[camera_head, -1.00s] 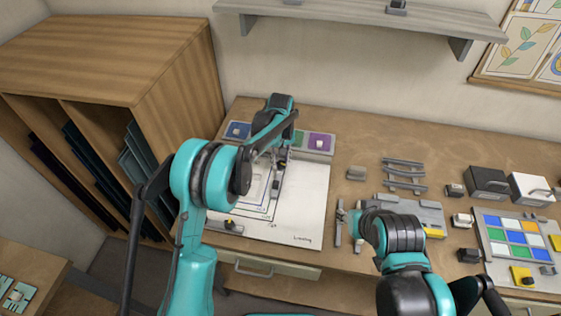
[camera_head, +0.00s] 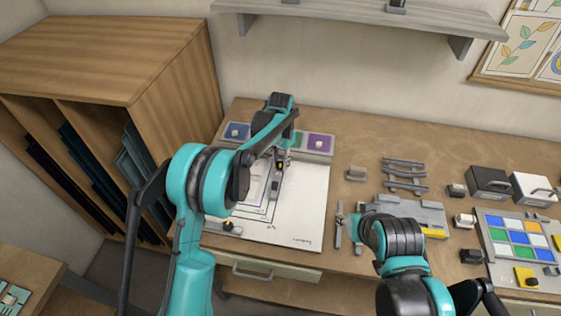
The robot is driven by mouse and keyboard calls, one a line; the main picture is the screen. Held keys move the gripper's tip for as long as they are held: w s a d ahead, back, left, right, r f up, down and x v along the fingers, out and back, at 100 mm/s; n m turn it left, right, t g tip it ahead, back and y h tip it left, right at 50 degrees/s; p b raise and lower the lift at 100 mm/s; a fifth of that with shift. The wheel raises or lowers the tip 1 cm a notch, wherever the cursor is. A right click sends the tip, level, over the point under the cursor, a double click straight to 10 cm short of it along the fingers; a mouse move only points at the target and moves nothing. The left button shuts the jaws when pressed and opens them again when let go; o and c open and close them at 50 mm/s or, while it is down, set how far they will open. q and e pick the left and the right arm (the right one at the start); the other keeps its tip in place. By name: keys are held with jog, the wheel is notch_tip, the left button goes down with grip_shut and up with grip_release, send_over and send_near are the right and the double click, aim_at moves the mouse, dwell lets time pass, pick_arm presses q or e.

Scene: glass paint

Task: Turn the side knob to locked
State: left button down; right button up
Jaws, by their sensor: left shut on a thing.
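My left gripper (camera_head: 283,157) reaches down over the white pattern sheet (camera_head: 308,205). It is shut on a small dark part with a yellow mark (camera_head: 279,165), which seems to be the side knob, at the top of a narrow grey bar (camera_head: 275,188). My forearm hides part of this spot, and the knob's exact angle is too small to tell. A second black and yellow knob (camera_head: 228,225) sits on a grey base at the sheet's lower left. My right gripper (camera_head: 350,217) is low over the bench near an upright grey bar (camera_head: 338,232); its fingers are too small to read.
Blue (camera_head: 237,131) and purple (camera_head: 319,142) pads lie behind the sheet. A coloured glass grid (camera_head: 515,238), black box (camera_head: 489,182) and white box (camera_head: 530,187) stand at the right. A wooden rack (camera_head: 150,75) is at the left, and a shelf (camera_head: 365,12) overhangs the back.

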aim_at(281, 163)
pick_arm(q)
jog(key=shift+m, duration=1.2)
jog(key=c, duration=1.2)
grip_release()
notch_tip(281, 163, up, 12)
jog(key=shift+r, duration=0.1)
